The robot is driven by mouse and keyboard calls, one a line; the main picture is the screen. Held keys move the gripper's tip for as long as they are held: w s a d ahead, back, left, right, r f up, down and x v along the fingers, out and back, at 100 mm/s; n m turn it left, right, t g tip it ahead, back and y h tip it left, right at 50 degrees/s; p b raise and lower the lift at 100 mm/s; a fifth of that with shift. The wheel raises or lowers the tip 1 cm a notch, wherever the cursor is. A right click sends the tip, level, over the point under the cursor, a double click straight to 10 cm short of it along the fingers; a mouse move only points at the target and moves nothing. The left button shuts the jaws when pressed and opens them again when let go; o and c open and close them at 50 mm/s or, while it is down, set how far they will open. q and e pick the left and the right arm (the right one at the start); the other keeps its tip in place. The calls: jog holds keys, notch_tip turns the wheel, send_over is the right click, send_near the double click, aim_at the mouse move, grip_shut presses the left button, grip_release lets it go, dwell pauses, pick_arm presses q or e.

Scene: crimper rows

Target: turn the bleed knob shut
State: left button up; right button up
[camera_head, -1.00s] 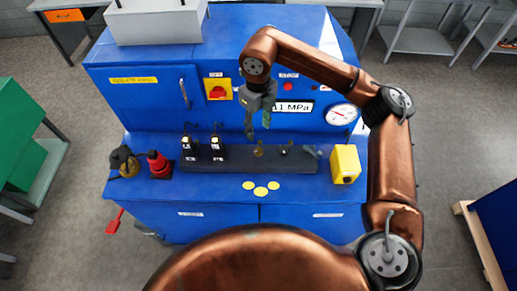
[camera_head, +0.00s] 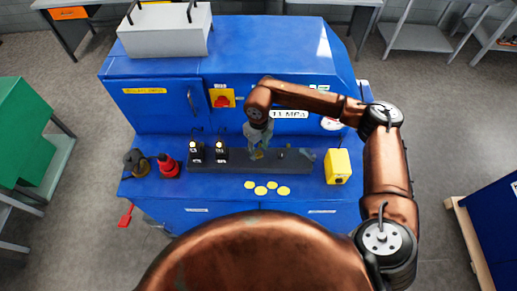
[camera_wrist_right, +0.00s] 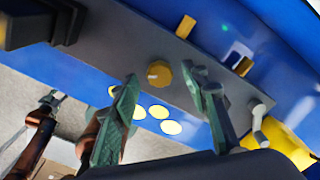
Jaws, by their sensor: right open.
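The bleed knob looks to be the small round brass knob (camera_head: 258,154) on the dark strip along the blue bench; in the right wrist view the knob (camera_wrist_right: 159,73) shows clearly. My right gripper (camera_head: 257,145) points down over it with its fingers spread. In the right wrist view the green-grey fingertips (camera_wrist_right: 160,76) stand on either side of the knob, with gaps visible. I cannot tell whether the tips are level with it. A pressure display (camera_head: 289,114) reads about 11 MPa, its left end hidden by my arm. My left gripper is not seen.
Two black fittings (camera_head: 209,152) stand left of the knob. A grey lever (camera_head: 305,154) and yellow box (camera_head: 338,167) stand right. A red item (camera_head: 168,166) and a dark item (camera_head: 136,161) sit at the left end. Yellow discs (camera_head: 266,188) lie in front.

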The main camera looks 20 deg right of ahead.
jog(key=shift+f, duration=0.65)
jog(key=shift+c, duration=0.7)
grip_shut()
